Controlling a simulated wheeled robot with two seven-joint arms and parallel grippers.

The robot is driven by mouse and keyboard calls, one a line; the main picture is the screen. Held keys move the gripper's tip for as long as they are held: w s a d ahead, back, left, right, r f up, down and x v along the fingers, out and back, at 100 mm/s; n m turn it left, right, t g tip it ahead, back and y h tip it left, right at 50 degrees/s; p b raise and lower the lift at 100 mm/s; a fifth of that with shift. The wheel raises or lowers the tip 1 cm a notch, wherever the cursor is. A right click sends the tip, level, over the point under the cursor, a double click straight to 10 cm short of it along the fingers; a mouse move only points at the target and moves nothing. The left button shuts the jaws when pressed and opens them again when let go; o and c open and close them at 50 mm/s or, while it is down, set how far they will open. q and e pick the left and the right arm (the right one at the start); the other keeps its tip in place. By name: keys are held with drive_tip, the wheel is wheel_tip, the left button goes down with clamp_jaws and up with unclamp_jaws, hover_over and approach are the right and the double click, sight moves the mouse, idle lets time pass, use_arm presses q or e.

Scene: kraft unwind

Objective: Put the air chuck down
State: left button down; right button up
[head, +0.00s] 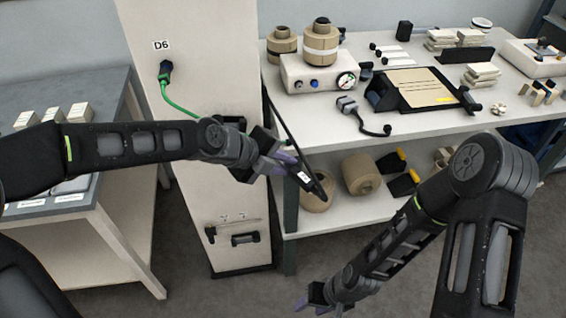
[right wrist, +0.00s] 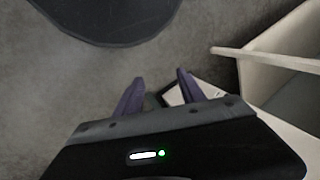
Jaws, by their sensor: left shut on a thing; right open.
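My left gripper (head: 284,162) is shut on the air chuck (head: 317,188), a dark, slim tool with a small white label. The gripper holds it in the air in front of the white D6 cabinet's right edge and the bench's left end. The gripper and arm hide part of it. A green hose (head: 180,108) runs down from a dark connector (head: 166,72) under the D6 label and passes behind my left arm. My right gripper (head: 318,299) is low at the bottom of the head view; its purple fingers are apart and empty in the right wrist view (right wrist: 158,85).
The white cabinet (head: 237,190) has a small dark holder (head: 240,238) low on its front. The right bench (head: 290,112) carries a gauge box (head: 318,74), paper rolls and a black tray; its lower shelf holds rolls. A grey-topped table (head: 30,92) stands left.

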drive_tip(key=s+f, duration=0.1)
drive_tip(key=s+f+m, duration=0.1)
drive_tip(key=s, duration=0.1)
drive_tip(key=shift+d, duration=0.1)
idle(0.5)
use_arm(q)
drive_tip(key=s+a+r+n+t+y, duration=0.1)
drive_tip(key=a+n+y, duration=0.1)
drive_tip(key=a, duration=0.7)
drive_tip(key=s+a+r+n+t+y, duration=0.1)
drive_tip(key=a+n, duration=0.4)
drive_tip(key=a, duration=0.5)
drive_tip(key=shift+s+a+r+t+y, duration=0.25)
drive_tip(key=shift+s+r+t+y, duration=0.1)
drive_tip(key=shift+t+y, duration=0.35)
drive_tip(key=shift+d, duration=0.1)
drive_tip(key=shift+f, duration=0.2)
